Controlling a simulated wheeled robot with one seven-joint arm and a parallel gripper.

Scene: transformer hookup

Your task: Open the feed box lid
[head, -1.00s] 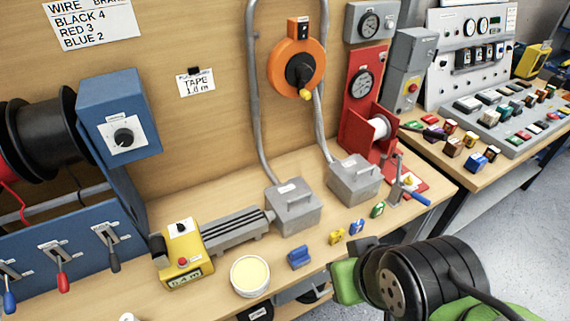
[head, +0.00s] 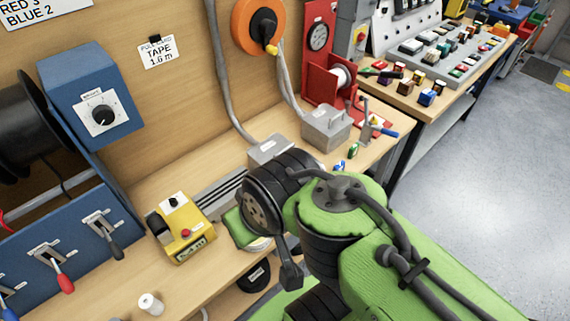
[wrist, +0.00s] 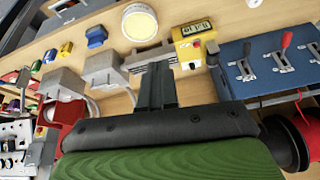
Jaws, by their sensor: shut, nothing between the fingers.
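Two grey metal boxes with lids and handles stand on the bench; I cannot read which is the feed box. The right box (head: 325,127) shows its lid shut. The left box (head: 268,150) is partly hidden behind my arm. In the wrist view the left box (wrist: 103,68) is just left of my fingers, and the right box (wrist: 62,82) is farther left. My gripper (wrist: 157,70) is shut and empty, with a slotted grey rail (wrist: 150,54) beyond its fingertips. In the head view my arm hides the fingers.
A yellow meter (head: 180,228) stands left of my arm. A round cream-topped tub (wrist: 139,22) is beyond the fingers in the wrist view. Grey conduits rise from the boxes. A red reel stand (head: 328,85) is behind the right box. A blue lever panel (head: 65,250) is at left.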

